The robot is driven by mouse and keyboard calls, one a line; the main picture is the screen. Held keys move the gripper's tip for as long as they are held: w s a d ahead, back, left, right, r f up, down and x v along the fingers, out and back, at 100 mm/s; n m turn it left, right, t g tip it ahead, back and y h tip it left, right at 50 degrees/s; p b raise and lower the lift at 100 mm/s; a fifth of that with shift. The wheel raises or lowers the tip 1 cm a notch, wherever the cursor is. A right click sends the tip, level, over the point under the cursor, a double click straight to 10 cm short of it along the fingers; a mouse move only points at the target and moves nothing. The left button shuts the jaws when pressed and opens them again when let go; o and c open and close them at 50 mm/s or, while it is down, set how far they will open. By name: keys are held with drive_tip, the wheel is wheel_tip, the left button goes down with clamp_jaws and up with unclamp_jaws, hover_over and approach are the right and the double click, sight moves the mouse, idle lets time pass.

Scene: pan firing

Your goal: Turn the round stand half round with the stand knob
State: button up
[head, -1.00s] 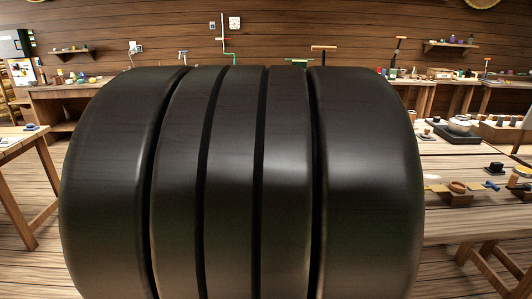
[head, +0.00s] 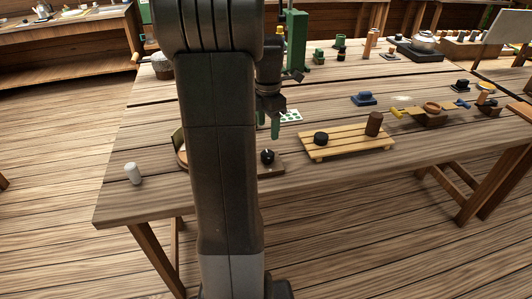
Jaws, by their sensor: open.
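A black knob (head: 267,156) sits on a flat brown wooden base (head: 270,168) near the table's front, just right of my arm. A round wooden thing with a curved rim (head: 180,148), seemingly the round stand, shows left of my arm; my arm hides most of it and whatever joins it to the base. My gripper (head: 274,122) points down above and slightly behind the black knob, apart from it. It is open, with greenish fingers, and I see nothing between them.
A slatted wooden tray (head: 345,146) with a black round piece (head: 321,138) and a brown cylinder (head: 374,123) lies to the right. A green press-like tool (head: 296,42) stands behind.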

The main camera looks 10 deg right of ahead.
sight(268, 153)
wheel_tip(268, 153, down, 12)
drive_tip(key=shift+r, duration=0.25)
drive_tip(key=shift+c, duration=0.4)
drive_tip(key=c, duration=0.9)
drive_tip(key=shift+m, duration=0.3)
